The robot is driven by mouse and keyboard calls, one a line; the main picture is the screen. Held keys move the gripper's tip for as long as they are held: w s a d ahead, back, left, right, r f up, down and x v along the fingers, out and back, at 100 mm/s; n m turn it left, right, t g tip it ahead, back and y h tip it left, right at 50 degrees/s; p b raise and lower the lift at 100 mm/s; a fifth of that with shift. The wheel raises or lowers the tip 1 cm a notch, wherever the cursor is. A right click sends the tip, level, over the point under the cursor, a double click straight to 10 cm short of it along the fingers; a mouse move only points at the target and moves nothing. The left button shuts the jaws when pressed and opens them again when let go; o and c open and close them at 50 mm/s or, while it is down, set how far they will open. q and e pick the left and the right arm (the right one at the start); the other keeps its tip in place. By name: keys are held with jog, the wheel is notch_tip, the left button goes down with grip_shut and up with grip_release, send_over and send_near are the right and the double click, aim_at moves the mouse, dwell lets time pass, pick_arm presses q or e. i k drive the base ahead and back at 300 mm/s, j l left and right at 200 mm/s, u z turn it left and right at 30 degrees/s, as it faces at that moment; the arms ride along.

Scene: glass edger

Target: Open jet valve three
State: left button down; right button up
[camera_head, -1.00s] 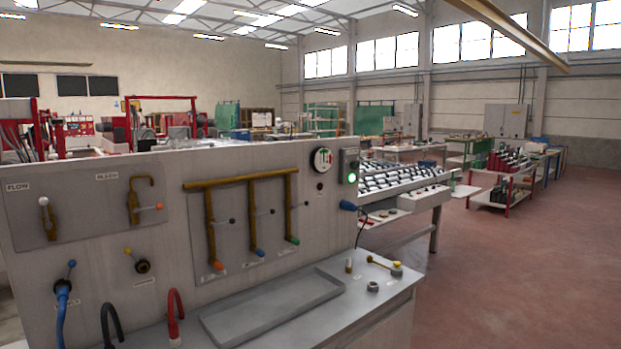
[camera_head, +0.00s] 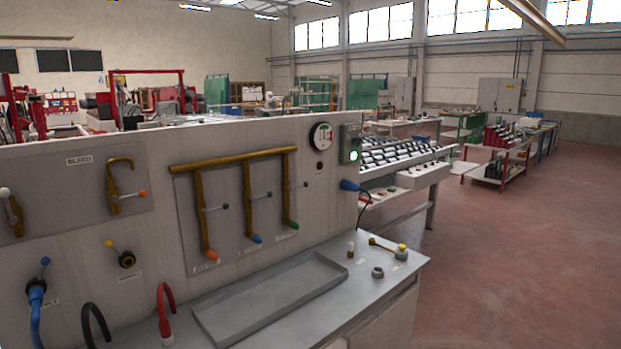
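Three brass jet pipes hang from one brass manifold (camera_head: 232,161) on the upright grey panel. Each pipe has a small valve lever with a dark knob. The left valve lever (camera_head: 216,208) is over the orange-tipped pipe, the middle valve lever (camera_head: 262,195) over the blue-tipped pipe. The right valve lever (camera_head: 298,185) is on the green-tipped pipe (camera_head: 290,222). All three levers look roughly sideways, pointing right. Labels by the pipes are too small to read, so I cannot tell which is numbered three. Neither gripper is in view.
A shallow grey tray (camera_head: 222,329) lies on the ledge below the pipes. Red (camera_head: 165,310) and black (camera_head: 95,325) hoses rise at its left. A gauge (camera_head: 321,136) and a green-lit box (camera_head: 351,144) are at upper right. Open red floor (camera_head: 500,270) lies to the right.

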aim_at(305, 184)
jog(key=i+j+z, duration=0.15)
jog(key=i, duration=0.25)
jog(key=i+j+z, duration=0.1)
jog(key=i+j, duration=0.25)
jog(key=i+u, duration=0.1)
jog(key=u, duration=0.35)
